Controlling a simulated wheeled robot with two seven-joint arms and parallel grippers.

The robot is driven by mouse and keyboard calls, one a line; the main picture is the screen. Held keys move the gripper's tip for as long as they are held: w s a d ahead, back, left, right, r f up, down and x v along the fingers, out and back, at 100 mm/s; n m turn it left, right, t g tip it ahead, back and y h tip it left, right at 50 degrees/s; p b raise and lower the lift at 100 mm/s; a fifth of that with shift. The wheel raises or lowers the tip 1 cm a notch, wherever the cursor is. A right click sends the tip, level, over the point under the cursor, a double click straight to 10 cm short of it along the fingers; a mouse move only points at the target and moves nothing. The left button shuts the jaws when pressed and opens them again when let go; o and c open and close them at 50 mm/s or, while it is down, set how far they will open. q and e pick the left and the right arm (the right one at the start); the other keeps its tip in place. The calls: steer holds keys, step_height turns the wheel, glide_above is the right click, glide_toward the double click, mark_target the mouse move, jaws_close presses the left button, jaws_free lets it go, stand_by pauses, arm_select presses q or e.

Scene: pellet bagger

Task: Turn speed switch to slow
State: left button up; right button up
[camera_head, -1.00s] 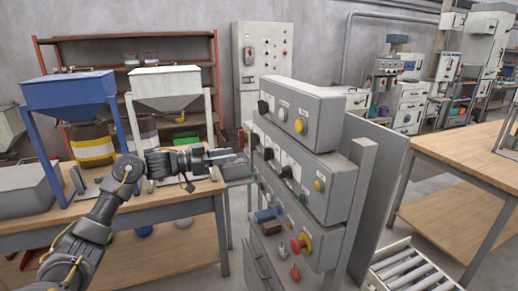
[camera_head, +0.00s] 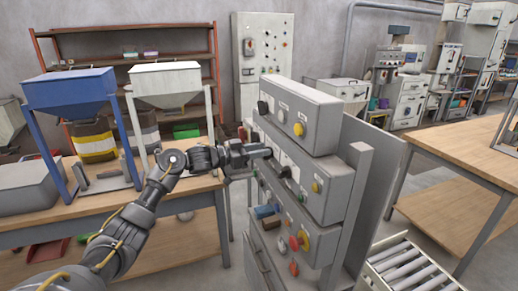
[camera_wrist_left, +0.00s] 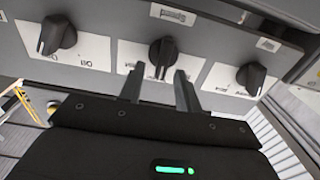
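My left gripper (camera_head: 268,153) is at the middle box of the grey control panel (camera_head: 305,160), in front of its row of black knobs. In the left wrist view the gripper (camera_wrist_left: 160,72) is open, its two fingers pointing at the middle black knob (camera_wrist_left: 163,52). The lower end of this knob shows between the fingertips, with a small gap on each side. Its white label is partly covered and unreadable. Other black knobs sit to its left (camera_wrist_left: 57,35) and right (camera_wrist_left: 251,78). My right gripper is not in view.
The upper box has a yellow button (camera_head: 299,129); the lower box has a red and yellow button (camera_head: 301,240). A wooden table (camera_head: 150,203) with blue (camera_head: 68,90) and white hoppers (camera_head: 165,85) stands left. A roller conveyor (camera_head: 405,268) lies at the lower right.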

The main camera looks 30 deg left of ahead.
arm_select(q)
jaws_close()
steer(key=n+p, duration=0.2)
steer(key=p, duration=0.1)
steer(key=n+p, duration=0.2)
steer(key=p, duration=0.1)
steer(key=n+p, duration=0.2)
steer(key=p, duration=0.1)
steer(key=shift+w+a+r+n, duration=0.1)
steer(key=shift+w+a+n, duration=0.2)
steer(key=shift+a, duration=0.1)
steer(key=shift+w+a+f+n+p, duration=0.1)
steer(key=shift+f+n+p, duration=0.1)
steer(key=shift+n+p, duration=0.6)
steer(key=shift+w+a+f+n+p, duration=0.1)
steer(key=shift+f+n+p, duration=0.05)
steer(key=shift+n+p, duration=0.65)
jaws_free()
steer(key=shift+f, duration=0.1)
